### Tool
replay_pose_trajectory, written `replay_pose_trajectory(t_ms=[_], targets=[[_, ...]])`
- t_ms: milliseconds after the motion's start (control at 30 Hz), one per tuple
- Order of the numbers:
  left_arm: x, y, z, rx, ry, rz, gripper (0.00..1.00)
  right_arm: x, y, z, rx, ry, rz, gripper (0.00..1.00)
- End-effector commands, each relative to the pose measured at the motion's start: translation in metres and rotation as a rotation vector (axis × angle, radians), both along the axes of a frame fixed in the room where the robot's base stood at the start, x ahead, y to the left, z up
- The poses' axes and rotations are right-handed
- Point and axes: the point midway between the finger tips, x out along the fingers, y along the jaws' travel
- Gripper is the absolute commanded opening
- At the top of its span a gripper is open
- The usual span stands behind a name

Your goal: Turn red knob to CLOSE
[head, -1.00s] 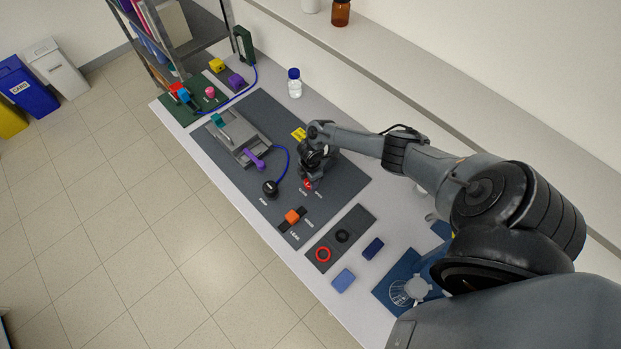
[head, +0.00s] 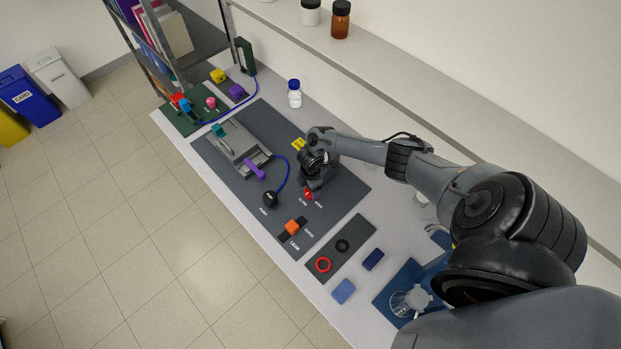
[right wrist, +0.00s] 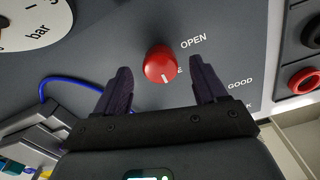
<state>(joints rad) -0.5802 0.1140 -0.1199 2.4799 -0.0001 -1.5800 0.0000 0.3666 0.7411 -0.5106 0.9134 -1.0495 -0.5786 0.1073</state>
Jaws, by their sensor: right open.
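Contact cannot be told. My left gripper is not in view.
A white bar gauge (right wrist: 30,18) is near the knob. An orange switch (head: 292,227), black bulb (head: 270,199) with blue tube, and purple lever (head: 254,168) share the panel. Red and black rings (head: 323,265) lie on a smaller mat. A blue-capped bottle (head: 294,94) stands behind.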

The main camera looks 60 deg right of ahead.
Motion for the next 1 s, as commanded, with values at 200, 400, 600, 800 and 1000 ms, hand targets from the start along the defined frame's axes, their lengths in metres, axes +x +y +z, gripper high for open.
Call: replay_pose_trajectory(t_ms=[200, 400, 600, 800, 1000], targets=[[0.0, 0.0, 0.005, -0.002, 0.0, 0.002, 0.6, 0.0, -0.002, 0.04, -0.004, -0.002, 0.004, 0.71], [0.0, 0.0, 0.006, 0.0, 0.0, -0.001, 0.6, 0.0, -0.001, 0.07, -0.003, -0.002, 0.003, 0.71], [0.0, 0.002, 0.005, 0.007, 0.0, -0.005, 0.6, 0.0, -0.001, 0.087, -0.002, 0.0, 0.002, 0.71], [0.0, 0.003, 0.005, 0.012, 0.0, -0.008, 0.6, 0.0, -0.001, 0.091, -0.002, 0.0, 0.0, 0.71], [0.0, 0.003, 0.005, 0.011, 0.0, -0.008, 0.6, 0.0, 0.0, 0.091, -0.001, 0.0, 0.0, 0.71]])
